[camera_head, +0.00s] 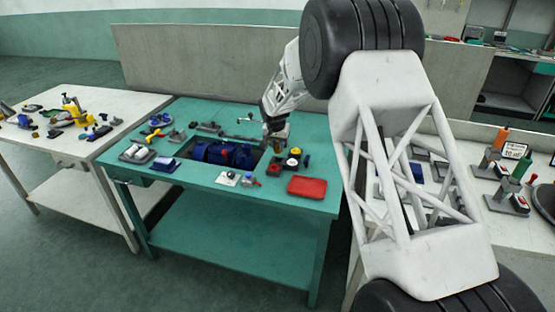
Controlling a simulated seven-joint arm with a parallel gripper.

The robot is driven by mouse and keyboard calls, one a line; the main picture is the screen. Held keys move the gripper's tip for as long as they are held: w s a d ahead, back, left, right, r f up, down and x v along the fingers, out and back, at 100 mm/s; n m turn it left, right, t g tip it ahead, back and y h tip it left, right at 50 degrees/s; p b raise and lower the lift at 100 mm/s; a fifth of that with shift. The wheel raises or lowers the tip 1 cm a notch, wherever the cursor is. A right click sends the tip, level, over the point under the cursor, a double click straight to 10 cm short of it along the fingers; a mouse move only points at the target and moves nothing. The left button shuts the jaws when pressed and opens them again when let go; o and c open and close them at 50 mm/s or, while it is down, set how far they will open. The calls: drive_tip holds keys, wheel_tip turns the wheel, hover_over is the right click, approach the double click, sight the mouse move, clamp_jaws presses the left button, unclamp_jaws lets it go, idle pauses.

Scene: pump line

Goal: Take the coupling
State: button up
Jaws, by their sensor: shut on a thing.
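My gripper (277,139) is over the back right part of the green table (235,195), beside the dark recess that holds a blue thing (222,153). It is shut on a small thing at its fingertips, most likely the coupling. The held thing is too small and too covered by the fingers to make out its shape. I cannot tell whether it touches the table or the small parts near it. My arm comes down to it from the upper right.
A red tray (307,186) lies at the table's front right. Small parts with a yellow top (295,151) stand close to my gripper. Grey holders and a yellow tool (153,135) are at the left. A white table (75,100) adjoins on the left. A grey panel (200,60) stands behind.

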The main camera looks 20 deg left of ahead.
drive_tip(key=shift+r, duration=0.4)
